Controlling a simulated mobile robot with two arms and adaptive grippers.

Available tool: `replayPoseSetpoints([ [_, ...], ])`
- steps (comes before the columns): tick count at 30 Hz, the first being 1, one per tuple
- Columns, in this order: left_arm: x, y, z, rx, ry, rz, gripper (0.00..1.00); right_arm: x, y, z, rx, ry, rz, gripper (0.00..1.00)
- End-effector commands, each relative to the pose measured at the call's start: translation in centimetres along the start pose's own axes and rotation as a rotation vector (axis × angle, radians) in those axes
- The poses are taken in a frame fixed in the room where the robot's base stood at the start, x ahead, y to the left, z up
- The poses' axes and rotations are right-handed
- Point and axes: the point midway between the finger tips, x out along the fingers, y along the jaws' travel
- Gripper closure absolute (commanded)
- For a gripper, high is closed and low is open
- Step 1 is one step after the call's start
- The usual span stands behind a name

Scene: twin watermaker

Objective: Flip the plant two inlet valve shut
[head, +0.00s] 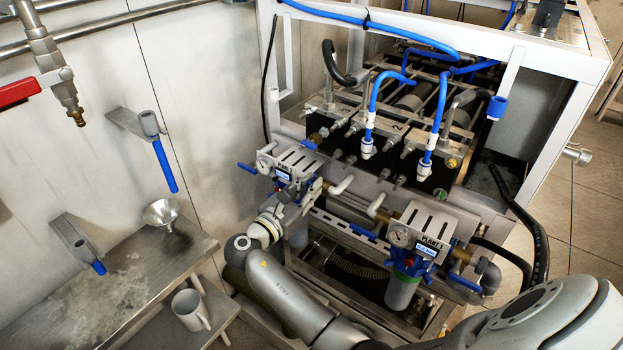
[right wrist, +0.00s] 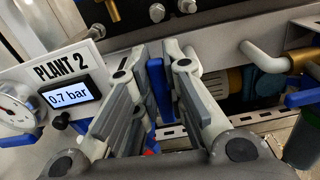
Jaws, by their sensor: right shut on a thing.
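The plant 2 panel (right wrist: 62,85) fills the left of the right wrist view, with its display reading 0.7 bar. It is the left of two gauge units in the head view (head: 291,160). My right gripper (head: 308,192) is beside this unit. In the right wrist view its two fingers (right wrist: 158,62) are closed around a blue valve handle (right wrist: 158,90), right of the panel. The fingers hide part of the handle, and the valve body is mostly hidden. In the head view the gripper covers the handle. My left gripper is not in view.
The plant 1 unit (head: 432,232) stands to the right, with another blue handle (head: 465,283) below it. A blue handle (head: 362,232) lies between the units. Pipes and a white frame (head: 505,45) surround the area. A steel bench (head: 120,285) with a funnel (head: 162,212) is left.

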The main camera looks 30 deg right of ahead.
Motion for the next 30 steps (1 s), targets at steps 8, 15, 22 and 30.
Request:
replayPoseSetpoints([
  [8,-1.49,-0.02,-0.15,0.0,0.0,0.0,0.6,0.06,0.34,0.28,-0.067,-0.003,0.0,1.0],
  [15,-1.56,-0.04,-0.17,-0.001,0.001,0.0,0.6,0.07,0.39,0.18,-0.079,-0.004,0.0,1.0],
  [22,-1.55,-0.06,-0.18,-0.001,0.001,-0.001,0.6,0.07,0.4,0.2,-0.079,-0.005,0.001,1.0],
  [30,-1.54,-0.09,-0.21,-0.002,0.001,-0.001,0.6,0.04,0.43,0.12,-0.078,-0.003,0.002,0.66],
])
